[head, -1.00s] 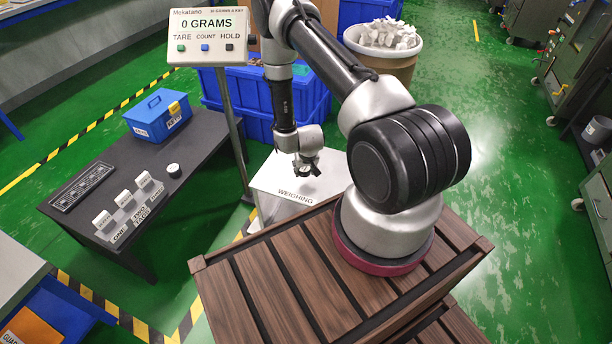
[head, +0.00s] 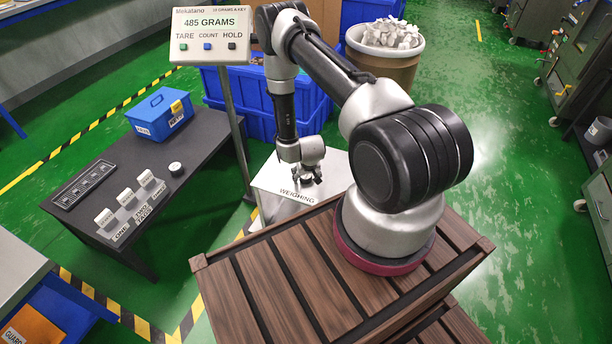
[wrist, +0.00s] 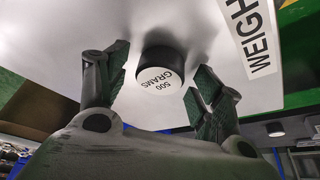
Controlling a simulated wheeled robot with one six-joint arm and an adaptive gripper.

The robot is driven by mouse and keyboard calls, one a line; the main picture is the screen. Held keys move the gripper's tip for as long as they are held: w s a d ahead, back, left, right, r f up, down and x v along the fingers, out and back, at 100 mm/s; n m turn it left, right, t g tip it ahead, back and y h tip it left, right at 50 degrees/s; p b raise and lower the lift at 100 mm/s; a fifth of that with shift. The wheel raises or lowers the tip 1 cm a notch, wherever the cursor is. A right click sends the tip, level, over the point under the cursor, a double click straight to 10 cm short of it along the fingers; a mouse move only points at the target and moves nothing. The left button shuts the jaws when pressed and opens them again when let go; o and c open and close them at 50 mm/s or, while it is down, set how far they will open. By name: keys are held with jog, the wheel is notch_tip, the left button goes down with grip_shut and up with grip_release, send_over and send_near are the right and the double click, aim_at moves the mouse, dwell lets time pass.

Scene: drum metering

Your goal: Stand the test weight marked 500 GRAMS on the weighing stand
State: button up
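The test weight (wrist: 163,77), a black cylinder with a white top marked 500 GRAMS, stands upright on the pale top of the weighing stand (wrist: 215,55) in the wrist view. The stand, labelled WEIGHING, also shows in the head view (head: 268,180). My gripper (head: 307,177) is low over the stand top. Its two fingers are apart on either side of the weight, with a visible gap on the left; the right pad is very close to it or overlaps it in the picture. The display (head: 211,34) reads 485 GRAMS.
A dark table (head: 110,195) at left holds a blue box (head: 158,114), a slotted tray (head: 82,187), several white tags on a labelled holder and a small round black piece with a white top (head: 176,169). A bin of white pieces (head: 385,60) stands behind my arm.

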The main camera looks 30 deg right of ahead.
jog(key=s+a+r+n+y, duration=0.1)
jog(key=a+r, duration=0.1)
jog(key=r, duration=1.9)
jog(key=s+a+r, duration=0.2)
jog(key=a+r, duration=0.1)
jog(key=r, duration=1.8)
jog(key=s+r+n, duration=0.2)
jog(key=s+r, duration=1)
jog(key=r, duration=0.3)
jog(key=s+r, duration=0.2)
jog(key=s, duration=0.5)
jog(key=s+r, duration=0.3)
jog(key=s, duration=0.3)
jog(key=shift+s+d+r+n, duration=0.2)
jog(key=shift+s+r+n, duration=0.1)
jog(key=shift+s+r, duration=0.05)
